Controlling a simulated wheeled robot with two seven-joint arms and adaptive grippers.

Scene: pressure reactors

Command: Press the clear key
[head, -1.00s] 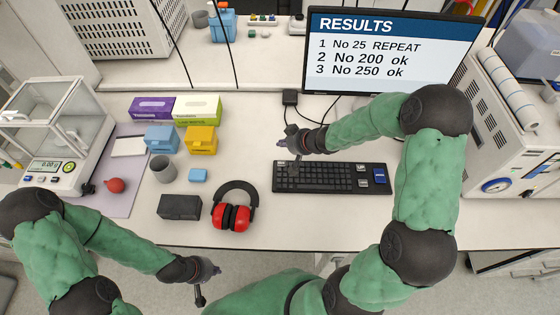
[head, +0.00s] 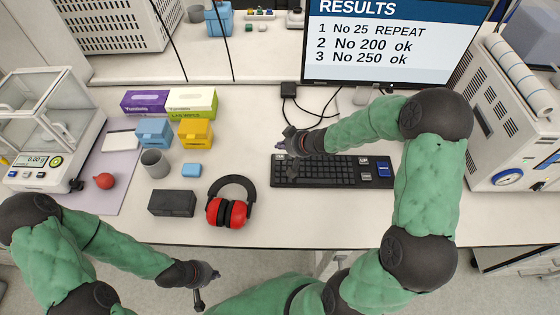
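The dark keyboard (head: 325,180) lies on the bench in the head view, below the monitor. Two pale keys (head: 365,161) and a larger blue key (head: 383,169) stand out at its right end. Their lettering is too small to read, so I cannot tell which is the clear key. My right gripper (head: 287,152) is over the keyboard's upper left corner and hides part of it. Whether it touches the keys or is open is not clear. My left gripper (head: 206,286) is in front of the bench edge, away from the keyboard, and its opening is unclear.
The monitor (head: 388,50) reads "No 25 REPEAT", "No 200 ok", "No 250 ok". Red ear defenders (head: 228,212) lie left of the keyboard. A grey mug (head: 155,164), a black box (head: 172,203) and boxes stand further left. Bench in front of the keyboard is clear.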

